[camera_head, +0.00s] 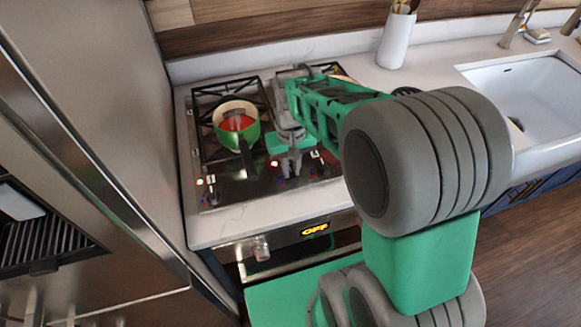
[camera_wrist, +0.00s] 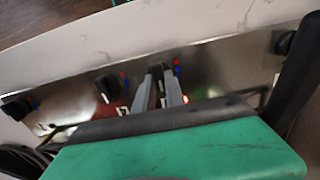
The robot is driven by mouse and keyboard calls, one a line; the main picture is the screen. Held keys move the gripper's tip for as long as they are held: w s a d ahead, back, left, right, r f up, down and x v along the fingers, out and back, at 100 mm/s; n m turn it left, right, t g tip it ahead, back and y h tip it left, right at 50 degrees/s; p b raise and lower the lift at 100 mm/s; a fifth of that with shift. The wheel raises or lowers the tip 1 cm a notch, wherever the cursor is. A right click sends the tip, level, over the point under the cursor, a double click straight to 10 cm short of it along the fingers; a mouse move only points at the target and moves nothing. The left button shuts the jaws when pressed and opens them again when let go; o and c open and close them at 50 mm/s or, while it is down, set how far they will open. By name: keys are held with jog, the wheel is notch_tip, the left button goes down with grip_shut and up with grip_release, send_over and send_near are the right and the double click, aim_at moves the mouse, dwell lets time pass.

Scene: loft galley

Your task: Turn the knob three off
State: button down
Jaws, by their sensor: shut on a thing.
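The stove's control strip (camera_head: 235,190) runs along the front of the cooktop and bears several dark knobs. My gripper (camera_head: 292,166) reaches down to this strip, right of the pot. In the wrist view my gripper (camera_wrist: 165,82) has its two grey fingers closed around a dark knob (camera_wrist: 154,92), which is mostly hidden between them. A red light glows close beside the fingers in the wrist view. Other knobs show there: one close on the left (camera_wrist: 107,88), one at the far left (camera_wrist: 15,108) and one on the right (camera_wrist: 284,41).
A green pot (camera_head: 246,134) with red contents stands on the left grate, its dark handle pointing to the front. The oven display (camera_head: 315,229) reads OFF. A utensil crock (camera_head: 396,40) and sink (camera_head: 530,95) are on the right.

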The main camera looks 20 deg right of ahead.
aim_at(291, 171)
jog(key=c, duration=1.4)
grip_release()
jog(key=shift+r, duration=0.1)
notch_tip(291, 171, up, 8)
jog(key=shift+f+b, duration=0.15)
jog(key=shift+b, duration=0.45)
